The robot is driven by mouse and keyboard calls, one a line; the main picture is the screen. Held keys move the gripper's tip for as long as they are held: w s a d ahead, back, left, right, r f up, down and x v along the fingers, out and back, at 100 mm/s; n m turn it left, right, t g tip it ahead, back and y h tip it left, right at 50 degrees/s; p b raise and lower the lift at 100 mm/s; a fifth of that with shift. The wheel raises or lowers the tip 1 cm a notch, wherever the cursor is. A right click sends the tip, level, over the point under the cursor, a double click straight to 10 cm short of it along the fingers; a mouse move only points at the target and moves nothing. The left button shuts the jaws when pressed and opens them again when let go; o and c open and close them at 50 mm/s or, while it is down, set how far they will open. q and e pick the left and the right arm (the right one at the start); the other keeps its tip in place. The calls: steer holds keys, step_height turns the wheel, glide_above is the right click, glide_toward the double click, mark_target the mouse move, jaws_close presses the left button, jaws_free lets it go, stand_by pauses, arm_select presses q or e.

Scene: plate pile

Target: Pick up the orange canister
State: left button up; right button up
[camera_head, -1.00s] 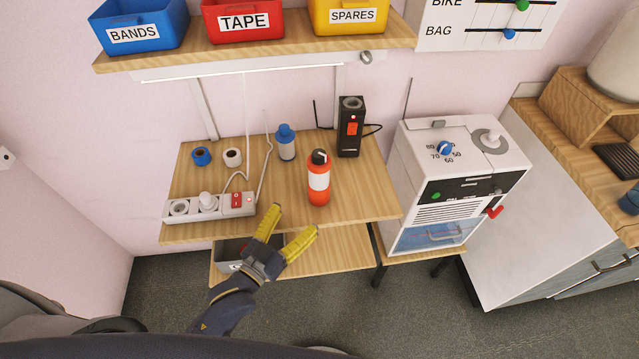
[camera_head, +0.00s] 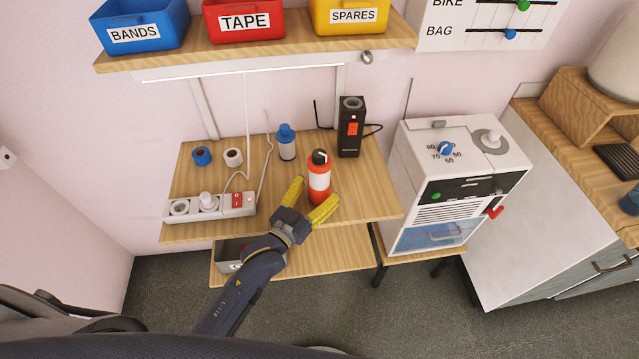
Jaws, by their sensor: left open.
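The orange canister (camera_head: 319,178) stands upright on the wooden table, with a white band around its middle and a black cap. My left gripper (camera_head: 311,195) is open, its two yellow fingers spread to either side of the canister's lower part as seen from above. The left finger is at the canister's left and the right finger is at its lower right. Whether either finger touches it cannot be told. My right gripper is not in view.
A blue-capped bottle (camera_head: 286,143) and a black device with a red switch (camera_head: 351,128) stand behind the canister. A power strip (camera_head: 209,206) lies at the left table edge. A white machine (camera_head: 455,185) stands to the right. A shelf with bins (camera_head: 250,52) hangs above.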

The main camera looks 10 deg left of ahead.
arm_select(q)
steer(key=shift+w+d, duration=0.3)
steer(key=shift+w, duration=0.35)
steer(key=shift+c, duration=0.5)
steer(key=c, duration=1.5)
steer(key=shift+r, duration=0.1)
steer(key=shift+c, duration=0.4)
steer(key=shift+r, duration=0.1)
steer(key=v, duration=1.8)
